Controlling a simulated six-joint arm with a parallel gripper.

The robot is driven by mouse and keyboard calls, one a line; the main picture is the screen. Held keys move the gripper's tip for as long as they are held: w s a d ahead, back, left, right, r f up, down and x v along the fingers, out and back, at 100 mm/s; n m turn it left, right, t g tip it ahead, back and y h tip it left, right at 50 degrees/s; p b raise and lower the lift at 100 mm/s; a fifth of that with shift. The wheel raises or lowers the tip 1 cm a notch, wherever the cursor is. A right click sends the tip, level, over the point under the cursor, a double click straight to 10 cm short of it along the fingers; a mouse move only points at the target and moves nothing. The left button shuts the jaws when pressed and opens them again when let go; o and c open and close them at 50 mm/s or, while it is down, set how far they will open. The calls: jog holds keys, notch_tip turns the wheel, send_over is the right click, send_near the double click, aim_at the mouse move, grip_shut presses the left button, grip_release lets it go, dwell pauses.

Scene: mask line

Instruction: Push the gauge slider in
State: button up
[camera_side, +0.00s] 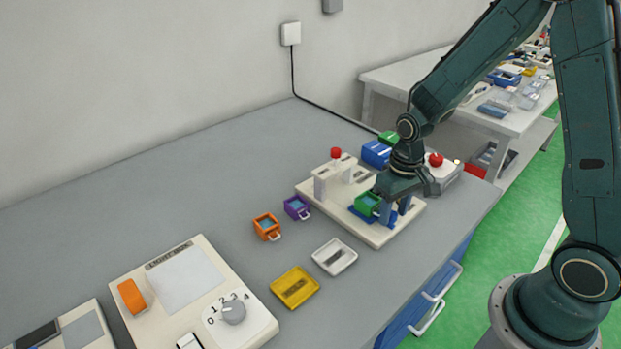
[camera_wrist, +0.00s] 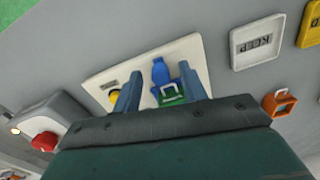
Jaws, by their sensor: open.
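The gauge is a cream plate (camera_side: 377,235) with an upright block and a red knob (camera_side: 336,153). A blue slider (camera_side: 388,220) sits on its right part, with a green open-topped box (camera_side: 366,205) on or against it. In the wrist view the blue slider (camera_wrist: 160,71) and green box (camera_wrist: 171,96) show between my fingers. My gripper (camera_side: 395,212) is open, fingers pointing down over the plate, just right of the green box. Whether a finger touches the slider or box cannot be told. My fingers hide part of the slider.
Purple (camera_side: 297,207) and orange (camera_side: 267,226) boxes stand left of the gauge. White (camera_side: 335,257) and yellow (camera_side: 295,287) trays lie in front. A red-button box (camera_side: 446,172) and a blue box (camera_side: 377,153) stand close behind my gripper. The table's left rear is clear.

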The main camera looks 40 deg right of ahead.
grip_shut()
send_over(352, 203)
jog(key=shift+w+d, duration=0.1)
jog(key=shift+d, duration=0.1)
dwell(0.8)
jog(key=shift+c, duration=1.3)
grip_release()
jog(key=shift+o, duration=1.3)
jog(key=shift+r, duration=0.2)
notch_tip(352, 203, up, 14)
jog(key=shift+d+f, duration=0.25)
